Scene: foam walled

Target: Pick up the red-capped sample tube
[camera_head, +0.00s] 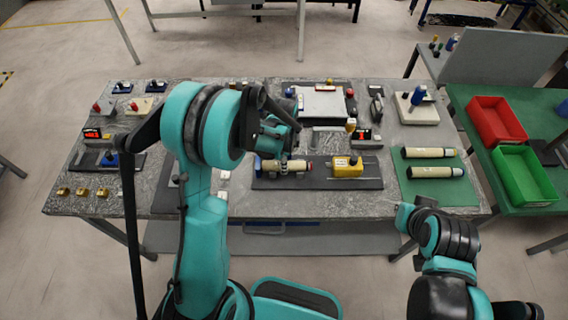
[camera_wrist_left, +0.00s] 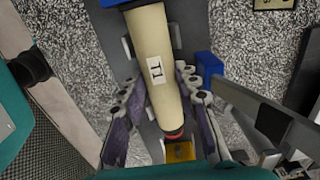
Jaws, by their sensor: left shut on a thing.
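The sample tube (camera_wrist_left: 157,75) is cream with a "T1" label and a red cap (camera_wrist_left: 174,134); in the left wrist view the cap is at the lower end. In the head view this tube (camera_head: 293,166) lies lengthwise, left to right, over the dark tray (camera_head: 320,183), partly hidden by the gripper. My left gripper (camera_head: 283,156) reaches down onto it. In the wrist view its fingers (camera_wrist_left: 160,108) are on both sides of the tube, shut on it near the capped end. I cannot tell whether the tube is clear of its supports. My right arm shows at lower right, but no right fingers are visible.
A yellow block (camera_head: 346,167) stands right of the tube. Two more cream tubes (camera_head: 430,153) (camera_head: 436,172) lie on a green mat (camera_head: 409,192). A grey panel device (camera_head: 321,102) is behind. Red (camera_head: 496,121) and green (camera_head: 524,174) bins are at right.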

